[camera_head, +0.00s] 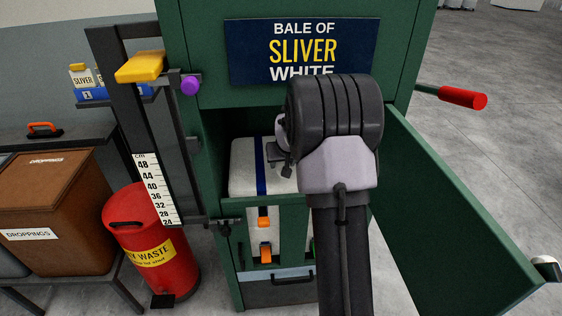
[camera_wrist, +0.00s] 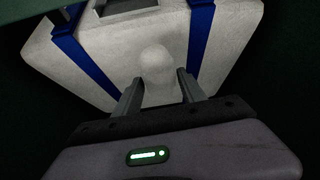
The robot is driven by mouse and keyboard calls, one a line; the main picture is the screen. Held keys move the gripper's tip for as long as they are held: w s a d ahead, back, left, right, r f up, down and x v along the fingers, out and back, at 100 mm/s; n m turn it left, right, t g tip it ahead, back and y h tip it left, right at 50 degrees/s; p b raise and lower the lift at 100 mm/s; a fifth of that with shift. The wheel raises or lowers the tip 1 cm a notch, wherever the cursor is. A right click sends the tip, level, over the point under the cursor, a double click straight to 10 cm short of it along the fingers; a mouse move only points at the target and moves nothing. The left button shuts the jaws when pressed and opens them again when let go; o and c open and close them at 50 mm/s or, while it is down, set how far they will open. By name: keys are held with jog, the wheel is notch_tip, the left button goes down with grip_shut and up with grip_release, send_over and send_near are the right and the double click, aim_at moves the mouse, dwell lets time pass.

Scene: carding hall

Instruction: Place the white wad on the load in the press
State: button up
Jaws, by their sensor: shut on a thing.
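The green press (camera_head: 212,60) stands in front of me under a sign for a bale of white sliver. Its door hangs open to the right. Inside is the white load (camera_head: 243,165) with blue straps, also seen in the wrist view (camera_wrist: 120,60). My gripper (camera_head: 281,160) reaches into the press chamber, over the load, partly hidden by my wrist. In the wrist view my gripper (camera_wrist: 160,92) is shut on the white wad (camera_wrist: 157,68), a pale rounded lump between the two fingers. White on white, I cannot tell whether the wad touches the load.
The open green door (camera_head: 460,215) and a red-ended lever (camera_head: 462,97) are at right. A scale post with a yellow pointer (camera_head: 140,67) is at left. A red waste bin (camera_head: 150,235) and a brown droppings box (camera_head: 50,205) stand further left.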

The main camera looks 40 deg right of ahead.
jog(key=w+f, duration=0.1)
jog(key=w+d+f, duration=0.1)
jog(key=w, duration=0.1)
jog(key=w+d+f, duration=0.1)
jog(key=shift+w+d+f, duration=0.1)
jog(key=shift+w+f, duration=0.05)
jog(key=shift+f, duration=0.2)
jog(key=o, duration=1.4)
jog(key=shift+c, duration=0.2)
